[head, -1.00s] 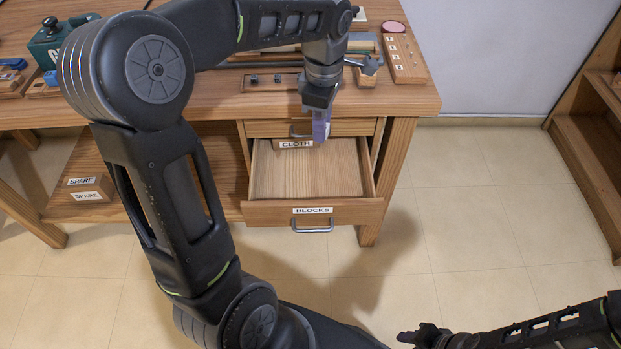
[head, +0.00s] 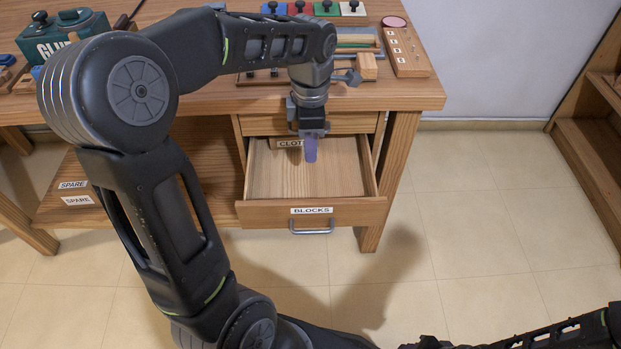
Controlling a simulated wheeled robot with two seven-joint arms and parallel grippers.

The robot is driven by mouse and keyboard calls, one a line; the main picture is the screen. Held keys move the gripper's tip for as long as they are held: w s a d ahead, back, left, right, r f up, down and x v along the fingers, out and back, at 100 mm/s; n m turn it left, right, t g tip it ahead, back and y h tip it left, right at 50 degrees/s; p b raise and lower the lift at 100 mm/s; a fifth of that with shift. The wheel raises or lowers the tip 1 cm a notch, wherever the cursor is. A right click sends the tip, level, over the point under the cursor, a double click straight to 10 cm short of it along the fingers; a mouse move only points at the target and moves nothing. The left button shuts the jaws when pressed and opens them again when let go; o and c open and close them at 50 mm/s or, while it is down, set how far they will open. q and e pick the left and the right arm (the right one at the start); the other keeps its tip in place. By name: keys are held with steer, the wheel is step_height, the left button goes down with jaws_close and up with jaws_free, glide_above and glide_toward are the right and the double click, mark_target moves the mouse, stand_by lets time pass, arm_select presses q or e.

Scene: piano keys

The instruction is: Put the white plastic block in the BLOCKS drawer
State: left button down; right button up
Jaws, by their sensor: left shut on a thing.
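The drawer labelled BLOCKS (head: 345,213) is pulled open below the workbench, and the part of its floor that shows is bare. My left gripper (head: 309,135) points down over the back half of the drawer. It is shut on a small pale piece (head: 310,150) that looks lilac and hangs below the jaws. I cannot tell from its colour whether this is the white plastic block. The piece seems to be above the drawer floor. My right gripper (head: 428,343) is at the bottom edge, mostly cut off.
The bench top holds a green GLUE box (head: 62,35), a peg board (head: 405,52) and several coloured pieces with black knobs.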

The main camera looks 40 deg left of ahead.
arm_select(q)
step_height(320, 180, down, 6)
steer(key=shift+r+b, duration=0.15)
steer(key=shift+b, duration=0.25)
steer(key=shift+f+b, duration=0.75)
steer(key=shift+f, duration=2.25)
steer(key=shift+f, duration=0.1)
steer(key=c, duration=1.7)
jaws_free()
steer(key=shift+f, duration=0.1)
steer(key=o, duration=0.5)
steer(key=shift+c, duration=0.2)
